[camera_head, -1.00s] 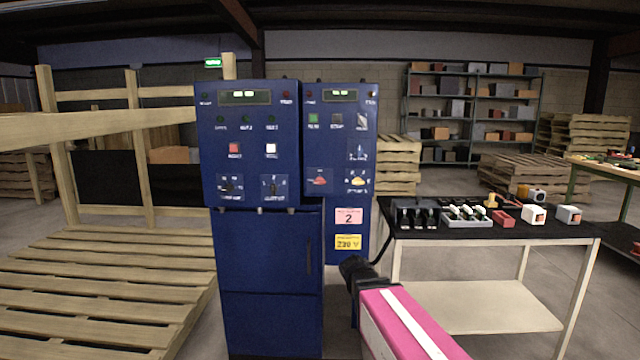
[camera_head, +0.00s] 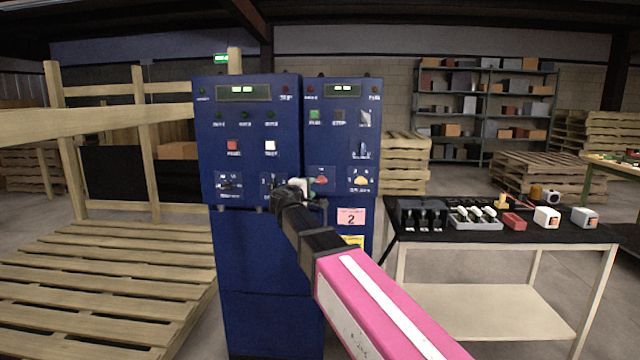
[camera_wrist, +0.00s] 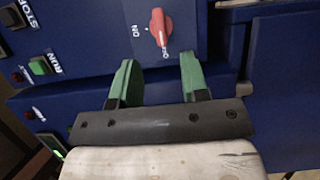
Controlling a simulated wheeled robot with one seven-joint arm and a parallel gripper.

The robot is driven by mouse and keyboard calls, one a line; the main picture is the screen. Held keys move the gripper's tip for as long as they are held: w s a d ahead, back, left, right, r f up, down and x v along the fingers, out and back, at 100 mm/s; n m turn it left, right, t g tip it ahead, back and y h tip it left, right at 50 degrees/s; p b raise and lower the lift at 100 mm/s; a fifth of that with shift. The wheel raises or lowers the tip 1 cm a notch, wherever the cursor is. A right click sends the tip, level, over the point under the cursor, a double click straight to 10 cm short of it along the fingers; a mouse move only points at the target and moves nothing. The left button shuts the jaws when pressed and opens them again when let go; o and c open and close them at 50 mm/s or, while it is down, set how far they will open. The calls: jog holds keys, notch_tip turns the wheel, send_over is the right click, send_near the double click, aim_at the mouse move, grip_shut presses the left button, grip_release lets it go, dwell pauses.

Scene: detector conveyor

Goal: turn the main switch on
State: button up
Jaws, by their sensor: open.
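The main switch looks to be the red rotary knob (camera_head: 321,181) low on the right-hand blue panel (camera_head: 341,100), just right of my gripper in the head view. In the wrist view the red knob (camera_wrist: 160,27) has an ON mark at its left and another mark, probably OFF, by its lower end. My gripper (camera_wrist: 158,78) is open, its two green fingers spread on either side of the knob's line, with the knob beyond the tips. Nothing is between the fingers. In the head view my gripper (camera_head: 305,186) is close to the panel and partly hides the controls there.
In the wrist view a green RUN button (camera_wrist: 41,65) and a STOP button lie to the left. A black-topped table (camera_head: 470,232) with switches and boxes stands to the right; wooden pallets (camera_head: 110,280) lie left.

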aim_at(320, 182)
jog(key=x, duration=0.8)
jog(key=shift+w+d, duration=0.1)
jog(key=shift+w, duration=0.05)
jog(key=shift+c, duration=0.3)
jog(key=c, duration=0.5)
